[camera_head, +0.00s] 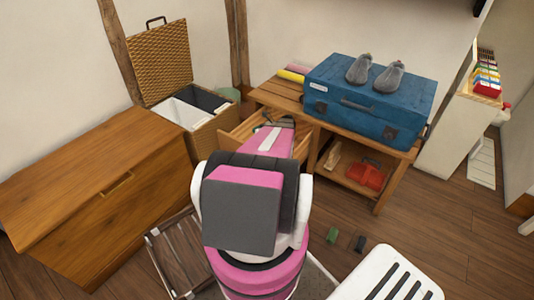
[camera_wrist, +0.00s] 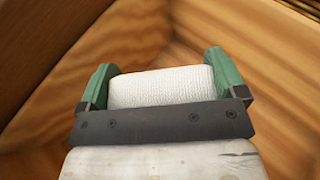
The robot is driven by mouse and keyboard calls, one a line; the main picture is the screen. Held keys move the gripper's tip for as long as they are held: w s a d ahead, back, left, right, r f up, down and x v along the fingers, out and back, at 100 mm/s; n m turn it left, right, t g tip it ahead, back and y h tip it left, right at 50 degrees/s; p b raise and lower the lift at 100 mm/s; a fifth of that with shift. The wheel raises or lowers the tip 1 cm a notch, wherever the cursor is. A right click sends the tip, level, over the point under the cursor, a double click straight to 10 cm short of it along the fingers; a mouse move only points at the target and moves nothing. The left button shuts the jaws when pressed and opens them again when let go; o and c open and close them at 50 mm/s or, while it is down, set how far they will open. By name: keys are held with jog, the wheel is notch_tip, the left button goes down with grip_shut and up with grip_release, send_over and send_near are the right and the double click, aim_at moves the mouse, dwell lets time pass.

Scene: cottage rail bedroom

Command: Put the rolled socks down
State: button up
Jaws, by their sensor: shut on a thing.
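The rolled socks (camera_wrist: 160,87) are a white, knitted roll in the wrist view. My gripper (camera_wrist: 162,85) is shut on them, with one green finger at each end of the roll. Wooden boards surround the socks, and I cannot tell whether the roll touches them. In the head view my gripper (camera_head: 268,122) is over the open drawer (camera_head: 240,139) of the wooden bench (camera_head: 386,146). My arm hides much of the drawer, and the socks cannot be made out there.
A blue suitcase (camera_head: 350,103) with grey shoes (camera_head: 388,78) stands on the bench. An open wicker hamper (camera_head: 212,133) is left of the drawer, and a wooden chest (camera_head: 90,185) is further left. A red item (camera_head: 366,174) is on the lower shelf. Small blocks (camera_head: 332,235) lie on the floor.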

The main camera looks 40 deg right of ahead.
notch_tip(320, 180, down, 9)
jog(key=shift+f, duration=0.15)
dwell(0.4)
jog(key=shift+f, duration=0.6)
jog(key=o, duration=0.6)
jog(key=shift+r, duration=0.15)
jog(key=shift+r, duration=0.3)
jog(key=shift+d+r, duration=0.15)
jog(key=shift+r, duration=0.15)
jog(key=v, duration=0.7)
